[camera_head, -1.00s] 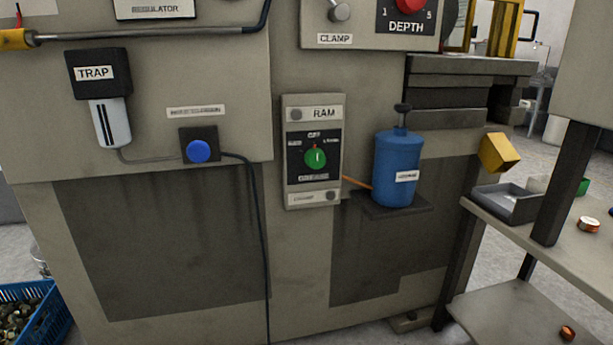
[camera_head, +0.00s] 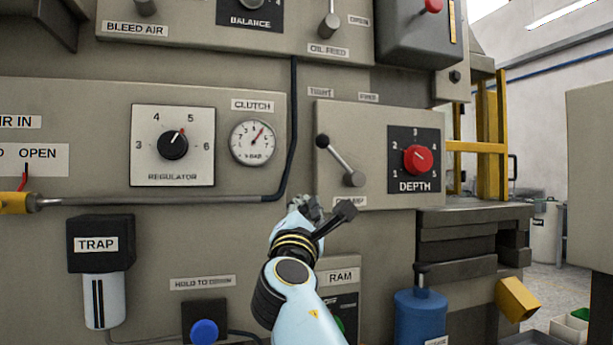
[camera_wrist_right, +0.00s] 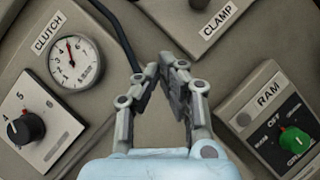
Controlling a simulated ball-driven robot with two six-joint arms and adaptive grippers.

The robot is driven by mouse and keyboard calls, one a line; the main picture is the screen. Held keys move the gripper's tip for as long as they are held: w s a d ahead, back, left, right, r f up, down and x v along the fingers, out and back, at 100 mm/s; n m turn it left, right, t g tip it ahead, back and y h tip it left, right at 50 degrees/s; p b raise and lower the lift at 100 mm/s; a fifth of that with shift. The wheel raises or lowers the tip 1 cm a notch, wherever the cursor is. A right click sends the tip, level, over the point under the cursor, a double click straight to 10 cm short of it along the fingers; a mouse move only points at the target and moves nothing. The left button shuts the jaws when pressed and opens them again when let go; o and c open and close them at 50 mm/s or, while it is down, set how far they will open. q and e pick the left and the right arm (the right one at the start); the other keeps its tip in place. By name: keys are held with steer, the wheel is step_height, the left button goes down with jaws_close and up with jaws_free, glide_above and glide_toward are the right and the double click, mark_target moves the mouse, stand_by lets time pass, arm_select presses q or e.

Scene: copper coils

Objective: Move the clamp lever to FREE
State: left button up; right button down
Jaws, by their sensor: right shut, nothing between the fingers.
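The clamp lever (camera_head: 338,160) is a grey rod with a black knob on a round pivot. In the head view it leans up and left, toward the side of the TIGHT label (camera_head: 320,92). The FREE label (camera_head: 368,97) is up and right of it. My right gripper (camera_head: 326,211) is just below the clamp panel, apart from the lever, and partly covers the CLAMP label. In the right wrist view its fingers (camera_wrist_right: 163,70) are shut and empty. The lever's pivot (camera_wrist_right: 198,4) shows only at that view's top edge. My left gripper is not in view.
The red DEPTH knob (camera_head: 417,160) is right of the lever on the same panel (camera_head: 375,118). A black hose (camera_head: 292,130) runs down left of it. The clutch gauge (camera_head: 253,142) and regulator knob (camera_head: 173,145) are further left. The RAM box (camera_head: 341,276) is below.

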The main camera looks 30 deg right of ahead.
mark_target(339, 161)
steer(key=shift+w+r, duration=0.1)
steer(key=shift+r, duration=0.7)
steer(key=p+x, duration=0.1)
steer(key=x, duration=0.3)
steer(key=s+r+p+x, duration=0.1)
steer(key=x, duration=0.3)
steer(key=s+d+r+p+x, duration=0.1)
steer(key=x, duration=0.3)
steer(key=shift+w+d+r, duration=0.1)
steer(key=shift+w+d, duration=0.1)
steer(key=shift+d, duration=0.2)
steer(key=shift+w, duration=0.1)
steer(key=shift+r+p, duration=0.15)
steer(key=shift+p, duration=0.2)
